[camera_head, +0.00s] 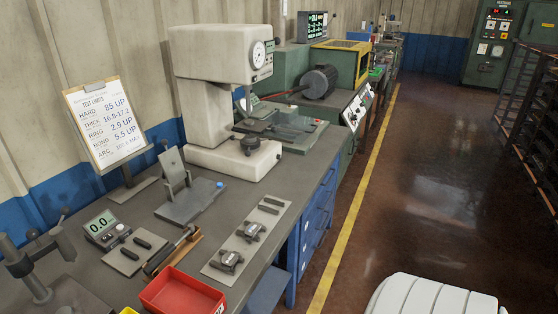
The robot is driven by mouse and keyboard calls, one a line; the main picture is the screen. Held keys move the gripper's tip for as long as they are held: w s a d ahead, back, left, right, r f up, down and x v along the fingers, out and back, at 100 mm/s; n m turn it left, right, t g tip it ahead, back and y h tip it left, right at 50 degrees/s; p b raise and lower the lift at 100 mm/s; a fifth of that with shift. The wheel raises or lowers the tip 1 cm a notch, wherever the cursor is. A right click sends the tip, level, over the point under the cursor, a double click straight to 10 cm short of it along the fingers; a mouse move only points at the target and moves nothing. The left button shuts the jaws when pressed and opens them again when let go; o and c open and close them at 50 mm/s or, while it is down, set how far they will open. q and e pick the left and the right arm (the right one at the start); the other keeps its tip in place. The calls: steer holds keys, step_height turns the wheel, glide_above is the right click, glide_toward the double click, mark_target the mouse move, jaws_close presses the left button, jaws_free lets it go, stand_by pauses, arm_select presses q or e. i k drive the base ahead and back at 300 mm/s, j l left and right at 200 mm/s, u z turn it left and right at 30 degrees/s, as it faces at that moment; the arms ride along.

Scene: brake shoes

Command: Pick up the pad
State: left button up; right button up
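Several small dark bar-shaped pieces that look like pads lie on the grey workbench (310,175). Two, one of them a dark pad (142,243), lie on a small grey plate (122,262) near the front left. Two metal-and-dark pieces, a nearer one (228,262) and a farther one (253,231), sit on the same long plate. I cannot tell which one the task names. Neither of my grippers is in view.
A red tray (183,292) stands at the bench's front edge, beside a brush-like wooden-handled tool (173,252). A small digital gauge (104,229), a hinged metal stand (186,195) and a white press (225,100) stand behind.

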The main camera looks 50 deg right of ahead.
mark_target(250, 232)
steer(key=z, duration=1.4)
steer(key=u, duration=2.3)
steer(key=z, duration=2.3)
